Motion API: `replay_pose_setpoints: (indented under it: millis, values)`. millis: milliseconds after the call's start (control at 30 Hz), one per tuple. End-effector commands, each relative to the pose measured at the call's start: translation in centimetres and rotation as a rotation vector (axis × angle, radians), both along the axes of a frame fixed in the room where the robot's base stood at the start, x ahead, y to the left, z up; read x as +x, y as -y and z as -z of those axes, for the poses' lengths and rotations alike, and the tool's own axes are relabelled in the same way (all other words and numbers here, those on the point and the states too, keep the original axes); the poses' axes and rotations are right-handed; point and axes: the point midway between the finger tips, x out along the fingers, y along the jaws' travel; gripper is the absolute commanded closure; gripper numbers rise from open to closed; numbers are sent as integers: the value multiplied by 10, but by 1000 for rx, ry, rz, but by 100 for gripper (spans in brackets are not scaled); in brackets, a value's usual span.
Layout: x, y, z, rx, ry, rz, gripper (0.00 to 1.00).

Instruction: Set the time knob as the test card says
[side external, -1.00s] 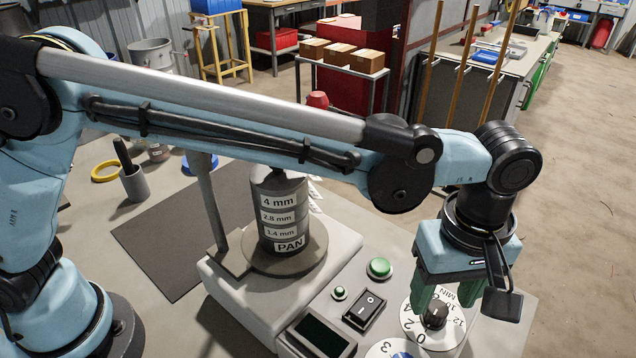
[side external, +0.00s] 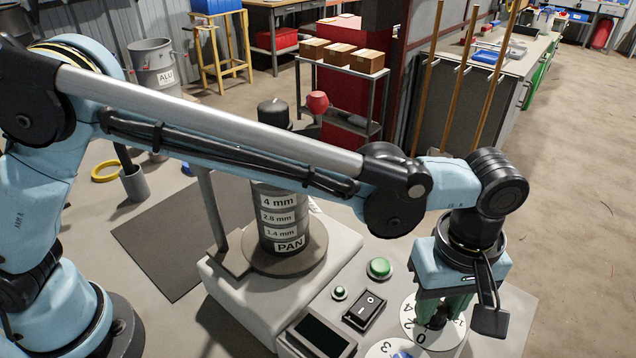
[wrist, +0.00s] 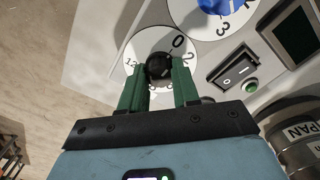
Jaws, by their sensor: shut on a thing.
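The time knob (wrist: 158,67) is a black knob on a white dial (wrist: 133,58) with numbers around its edge. In the wrist view its pointer side faces up and right, toward the 0. My gripper (wrist: 158,78) has its two green fingers down around the knob, one on each side, shut on it. In the side external view my gripper (side external: 440,312) is low over the dial (side external: 408,322) and hides most of the knob and some of the numbers. No test card can be made out in either view.
A second white dial with a blue knob (wrist: 217,5) is beside this one. A rocker switch (side external: 365,311), green buttons (side external: 379,268) and a dark screen (side external: 320,336) are on the same panel. The sieve stack (side external: 281,215) stands behind, under my arm.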

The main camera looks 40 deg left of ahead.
Motion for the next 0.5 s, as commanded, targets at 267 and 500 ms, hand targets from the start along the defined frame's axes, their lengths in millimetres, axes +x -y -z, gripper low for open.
replay_pose_setpoints:
  millis: [267, 500]
  values:
    - [0, 0, 0, 2, -2, 46, 100]
    - [0, 0, 0, 4, -2, 192, 100]
